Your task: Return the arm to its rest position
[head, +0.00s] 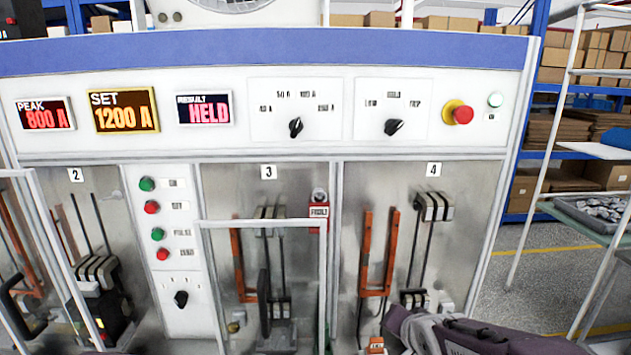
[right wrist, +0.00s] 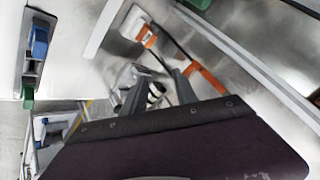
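My right arm (head: 470,337) comes in from the lower right of the head view, low in front of bay 4 of the test panel (head: 230,142). Its dark wrist end is at the foot of that bay, and the fingers cannot be made out there. In the right wrist view two dark grey fingers of my right gripper (right wrist: 158,92) stand apart beyond the dark wrist cover. Small black and white parts show between them, and I cannot tell whether they touch. My left gripper is not in view.
Bay 4 holds orange bars (head: 378,255) and a black-and-grey breaker pole set (head: 433,208). Bay 3 has a clear framed door (head: 265,222) and a red tag (head: 318,215). Displays read 800 A, 1200 A and HELD. A shelf rack (head: 590,205) stands right, with open floor between.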

